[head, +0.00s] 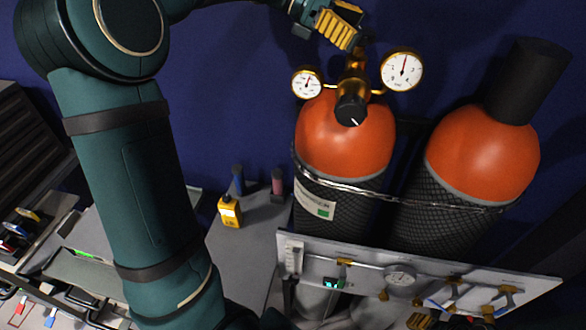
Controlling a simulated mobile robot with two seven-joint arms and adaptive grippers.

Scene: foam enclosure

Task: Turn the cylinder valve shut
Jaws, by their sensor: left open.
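The left gas cylinder (325,135) has an orange shoulder and a dark mesh-covered body. A brass regulator (353,72) sits on its top, with a small dial gauge (307,83) on the left and a larger one (402,70) on the right. A black knob (351,111) with a white mark faces me. The cylinder valve is behind the regulator and mostly hidden. My left gripper (340,27), with yellow ribbed finger pads, is open at the top, just above and behind the regulator. I cannot tell whether it touches the valve.
A second orange-topped cylinder (482,155) with a black cap (527,80) stands to the right. A chain (400,199) runs across both. A gauge panel (480,280) stands in front. A yellow device (230,211) and small bottles stand on a grey surface to the left.

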